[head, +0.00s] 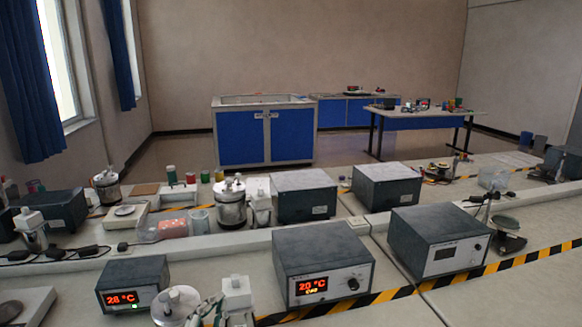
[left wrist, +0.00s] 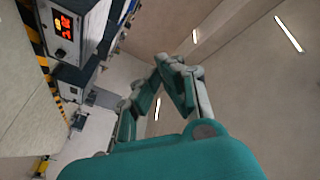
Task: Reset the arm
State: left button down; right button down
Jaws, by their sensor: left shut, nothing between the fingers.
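My left gripper (head: 208,309) shows only in part at the bottom edge of the head view, beside a white-topped device on the near bench. In the left wrist view its teal and grey fingers (left wrist: 172,66) meet at the tips, shut and empty. Bare wall and ceiling lights lie behind them in that view. My right gripper is in neither view.
The near bench (head: 490,300) carries a box with a red display (head: 322,268), a smaller display box (head: 133,284) and a dark box (head: 437,240). Yellow-black tape (head: 500,265) runs along it. Metal vessels (head: 231,204) stand behind. Blue cabinets (head: 265,135) stand farther back.

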pick_arm(q)
jog(key=s+a+f+n+g+y, duration=0.25)
jog(key=s+f+g, duration=0.2)
jog(key=f, duration=0.35)
jog(key=s+a+f+n+g+y, duration=0.25)
jog(key=s+a+f+n, duration=0.2)
jog(key=f, duration=0.25)
jog(key=s+f+n+g+h, duration=0.1)
jog(key=s+f+g, duration=0.35)
jog(key=s, duration=0.45)
jog(key=s+f+n+g+h, duration=0.1)
jog(key=s+f+g, duration=0.35)
jog(key=s, duration=0.35)
notch_tip(320, 180, down, 30)
jog(key=s+b, duration=0.2)
jog(key=s, duration=0.1)
jog(key=s+a+f+g+b, duration=0.1)
jog(key=s+a+f, duration=0.1)
jog(key=s+f, duration=1.3)
jog(key=shift+a+f+m+g+y+b, duration=0.2)
jog(key=shift+m+g+y+b, duration=0.1)
jog(key=shift+m+g+b, duration=0.1)
jog(key=shift+s, duration=0.1)
